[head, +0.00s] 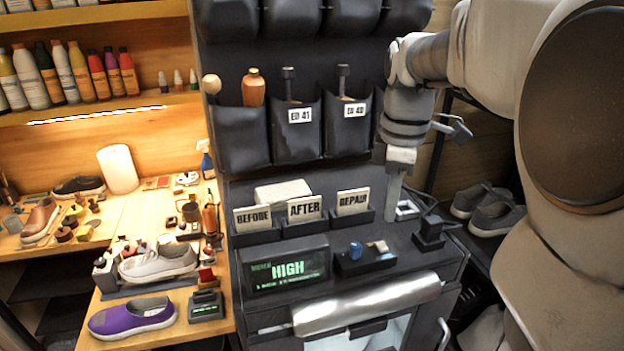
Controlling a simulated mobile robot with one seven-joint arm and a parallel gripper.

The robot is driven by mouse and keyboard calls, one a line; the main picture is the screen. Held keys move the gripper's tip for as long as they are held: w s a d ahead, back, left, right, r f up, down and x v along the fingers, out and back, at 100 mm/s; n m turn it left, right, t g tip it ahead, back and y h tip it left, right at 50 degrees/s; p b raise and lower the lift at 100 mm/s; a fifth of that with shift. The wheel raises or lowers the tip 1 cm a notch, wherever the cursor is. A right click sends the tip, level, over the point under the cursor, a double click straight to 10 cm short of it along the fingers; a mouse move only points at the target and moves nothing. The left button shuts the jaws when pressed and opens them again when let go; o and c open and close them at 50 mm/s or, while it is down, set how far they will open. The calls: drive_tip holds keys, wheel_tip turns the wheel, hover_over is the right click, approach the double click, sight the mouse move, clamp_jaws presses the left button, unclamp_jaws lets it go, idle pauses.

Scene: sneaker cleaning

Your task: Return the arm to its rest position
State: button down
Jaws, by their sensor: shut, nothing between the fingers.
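My arm reaches in from the right in the head view, large and close at the right side. Its wrist bends down in front of the right end of the dark pocket panel. My gripper (391,212) points down above the top of the dark cabinet (405,255), to the right of the REPAIR card (353,201). Its fingers are shut with nothing held. I cannot tell whether the fingertips touch the cabinet top.
A display reading HIGH (289,269) and a small tray (365,260) stand on the cabinet. Fabric pockets (243,138) hang behind. On the left, a wooden bench holds a white sneaker (158,262) and a purple shoe (132,318). Grey shoes (495,212) sit on a right shelf.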

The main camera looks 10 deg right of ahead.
drive_tip(key=s+a+f+m+t+b, duration=0.5)
drive_tip(key=s+a+f+m, duration=0.2)
drive_tip(key=s+a+m, duration=0.3)
drive_tip(key=shift+s+a+f+m+t, duration=0.15)
drive_tip(key=shift+s+a+m+t, duration=0.15)
drive_tip(key=shift+s+m, duration=0.9)
